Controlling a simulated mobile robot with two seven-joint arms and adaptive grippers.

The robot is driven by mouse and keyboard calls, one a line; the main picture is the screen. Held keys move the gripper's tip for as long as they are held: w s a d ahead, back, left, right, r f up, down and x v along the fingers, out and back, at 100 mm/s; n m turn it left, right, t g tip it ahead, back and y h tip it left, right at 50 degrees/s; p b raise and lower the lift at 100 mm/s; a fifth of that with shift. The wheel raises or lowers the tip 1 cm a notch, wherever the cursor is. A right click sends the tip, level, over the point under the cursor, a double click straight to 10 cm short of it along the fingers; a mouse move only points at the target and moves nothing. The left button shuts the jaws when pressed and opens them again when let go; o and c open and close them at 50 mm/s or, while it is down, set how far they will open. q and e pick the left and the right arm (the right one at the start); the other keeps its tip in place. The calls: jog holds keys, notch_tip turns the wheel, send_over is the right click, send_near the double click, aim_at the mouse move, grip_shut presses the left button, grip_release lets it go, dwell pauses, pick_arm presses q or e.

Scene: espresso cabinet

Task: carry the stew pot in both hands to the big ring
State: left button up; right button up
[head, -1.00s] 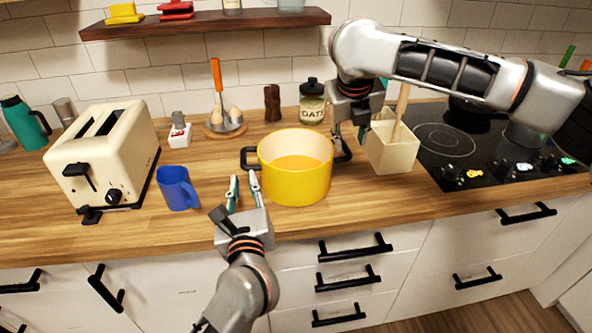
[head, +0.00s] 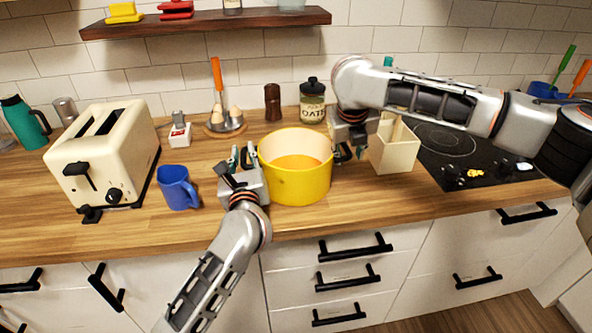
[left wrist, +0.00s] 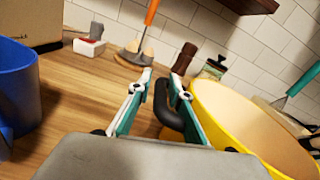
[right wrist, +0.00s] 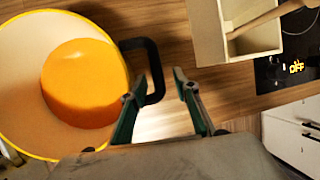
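The yellow stew pot (head: 295,184), with orange contents, stands on the wooden counter. My left gripper (head: 243,154) is at its left side. In the left wrist view its open fingers (left wrist: 161,77) stand either side of the black left handle (left wrist: 167,110). My right gripper (head: 350,152) is at the pot's right side, pointing down. In the right wrist view its open fingers (right wrist: 159,76) straddle the outer bar of the right handle (right wrist: 153,58). The black hob (head: 452,172) lies to the right, with a ring (head: 446,140) partly hidden by my right arm.
A cream utensil holder (head: 394,154) stands between pot and hob, close to my right gripper. A blue mug (head: 178,188) and cream toaster (head: 108,160) stand left. Behind are an oats jar (head: 312,105), a brown mill (head: 272,103) and an egg stand (head: 222,128).

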pick_arm(q)
grip_shut()
pick_arm(e)
jog(key=c, duration=0.6)
grip_shut()
